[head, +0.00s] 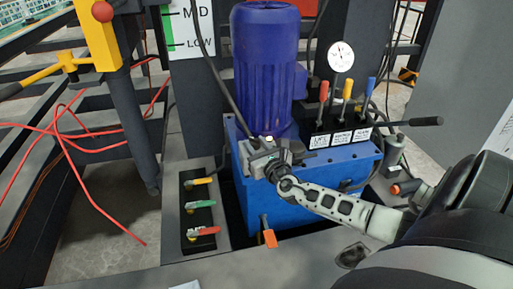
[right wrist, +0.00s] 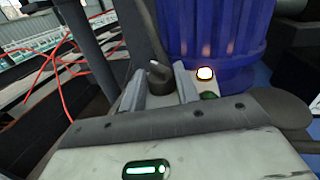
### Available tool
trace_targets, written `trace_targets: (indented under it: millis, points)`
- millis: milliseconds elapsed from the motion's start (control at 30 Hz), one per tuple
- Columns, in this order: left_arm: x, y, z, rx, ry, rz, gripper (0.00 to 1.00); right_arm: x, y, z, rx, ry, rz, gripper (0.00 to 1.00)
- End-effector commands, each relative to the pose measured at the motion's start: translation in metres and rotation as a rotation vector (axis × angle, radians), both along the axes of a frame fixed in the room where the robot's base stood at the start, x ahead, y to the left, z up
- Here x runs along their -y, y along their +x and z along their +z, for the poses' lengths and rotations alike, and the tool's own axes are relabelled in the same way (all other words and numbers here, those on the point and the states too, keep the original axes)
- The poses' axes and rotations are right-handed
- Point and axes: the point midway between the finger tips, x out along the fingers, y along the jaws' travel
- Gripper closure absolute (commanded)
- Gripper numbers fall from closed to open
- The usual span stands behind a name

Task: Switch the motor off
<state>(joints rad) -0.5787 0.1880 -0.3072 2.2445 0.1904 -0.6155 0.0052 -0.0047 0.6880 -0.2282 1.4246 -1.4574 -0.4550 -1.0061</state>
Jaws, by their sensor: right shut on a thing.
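The blue motor (head: 265,65) stands upright on a blue tank (head: 330,180); its ribbed body also shows in the right wrist view (right wrist: 225,35). A grey switch box (right wrist: 210,84) beside the motor carries a lit whitish lamp (right wrist: 205,73) and a green button (right wrist: 209,95). A dark switch knob (right wrist: 158,71) sits between the fingers of my right gripper (right wrist: 166,86), which is shut on it. In the head view my right gripper (head: 266,158) covers much of the box. My left gripper is not in view.
Yellow, green and red valve levers (head: 199,205) stand left of the tank. Red, yellow and blue levers (head: 347,100) rise behind right, with a gauge (head: 341,57) above. An orange-handled lever (head: 268,237) is in front. Red cables (head: 75,140) trail at left.

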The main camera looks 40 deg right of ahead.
Motion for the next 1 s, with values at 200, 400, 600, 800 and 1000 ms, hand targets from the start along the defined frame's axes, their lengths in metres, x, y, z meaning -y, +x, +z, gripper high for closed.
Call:
trace_targets:
  millis: [200,400,600,800,1000]
  points:
    - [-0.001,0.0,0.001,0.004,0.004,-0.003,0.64,-0.001,-0.001,-0.002,-0.005,-0.001,0.004,0.91]
    - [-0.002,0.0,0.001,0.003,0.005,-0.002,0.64,-0.001,-0.001,-0.002,-0.005,-0.001,0.003,0.47]
    - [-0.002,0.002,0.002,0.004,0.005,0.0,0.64,0.0,0.0,-0.001,-0.002,0.0,0.002,0.47]
    - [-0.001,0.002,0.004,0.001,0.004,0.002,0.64,-0.002,-0.007,0.0,-0.003,-0.001,0.002,0.47]
    - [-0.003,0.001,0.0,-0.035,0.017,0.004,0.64,-0.013,-0.043,0.0,-0.007,-0.001,0.004,0.47]
